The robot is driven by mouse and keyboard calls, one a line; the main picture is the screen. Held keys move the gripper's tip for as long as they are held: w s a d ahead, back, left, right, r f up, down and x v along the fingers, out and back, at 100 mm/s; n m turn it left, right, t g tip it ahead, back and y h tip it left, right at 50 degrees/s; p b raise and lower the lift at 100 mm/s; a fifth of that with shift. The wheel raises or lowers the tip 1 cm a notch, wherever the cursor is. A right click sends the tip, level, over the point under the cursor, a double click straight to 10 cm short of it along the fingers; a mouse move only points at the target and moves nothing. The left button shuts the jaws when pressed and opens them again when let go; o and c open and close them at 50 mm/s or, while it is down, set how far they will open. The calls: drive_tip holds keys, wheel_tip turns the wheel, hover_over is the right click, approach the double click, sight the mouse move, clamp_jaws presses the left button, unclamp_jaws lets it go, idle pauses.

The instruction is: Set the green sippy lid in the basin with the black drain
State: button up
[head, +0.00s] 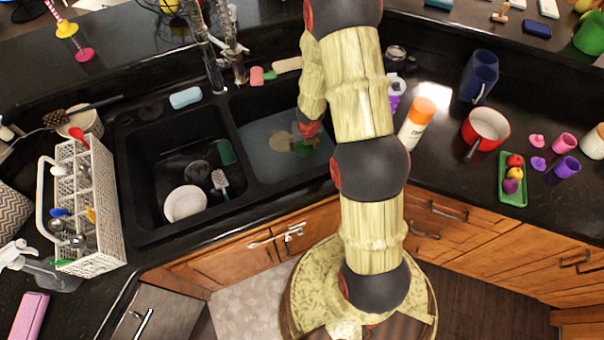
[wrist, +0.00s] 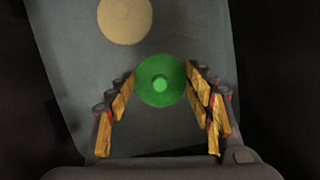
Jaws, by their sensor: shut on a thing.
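The green sippy lid (wrist: 161,80) is a round disc with a small raised centre, between my fingertips in the wrist view. My gripper (wrist: 160,84) is shut on it. In the head view my gripper (head: 307,130) is low in the right basin (head: 262,128), and a green patch beside it looks like the lid (head: 303,148). I cannot tell whether the lid touches the grey-blue floor. The left basin (head: 160,150) is black inside. A dark round shape (head: 197,172) on its floor may be the black drain, though this is unclear.
A beige disc (wrist: 125,20) lies in the right basin, just beyond the lid. The left basin holds a white bowl (head: 185,203), a brush (head: 220,182) and a green cup (head: 226,152). A black divider separates the basins. The faucet (head: 212,75) stands behind them.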

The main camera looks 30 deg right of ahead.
drive_tip(key=shift+s+a+r+n, duration=0.25)
drive_tip(key=shift+s+n, duration=0.15)
drive_tip(key=shift+n, duration=0.5)
drive_tip(key=s+n, duration=0.1)
drive_tip(key=n, duration=0.1)
drive_tip(key=s+a+n+y, duration=0.1)
drive_tip(key=n, duration=0.1)
drive_tip(key=s+a+n+y, duration=0.1)
drive_tip(key=shift+s+a+r+n+p, duration=0.2)
drive_tip(key=shift+r+n+p, duration=0.1)
drive_tip(key=shift+r+n, duration=0.1)
drive_tip(key=shift+s+a+n, duration=0.15)
drive_tip(key=shift+s+n, duration=0.1)
drive_tip(key=shift+n, duration=0.05)
drive_tip(key=b, duration=0.3)
hover_over(303, 170)
drive_tip(key=s+a, duration=0.1)
drive_tip(key=s, duration=0.1)
drive_tip(key=x, duration=0.3)
drive_tip(key=s+x, duration=0.1)
drive_tip(key=x, duration=0.1)
drive_tip(key=shift+w+d+f, duration=0.1)
drive_tip(key=shift+d+f, duration=0.1)
drive_tip(key=shift+f, duration=0.15)
drive_tip(key=shift+f+b, duration=1.4)
drive_tip(key=shift+f, duration=0.8)
drive_tip(key=shift+f, duration=0.3)
drive_tip(key=o, duration=1)
drive_tip(key=shift+r, duration=0.1)
drive_tip(key=shift+o, duration=0.2)
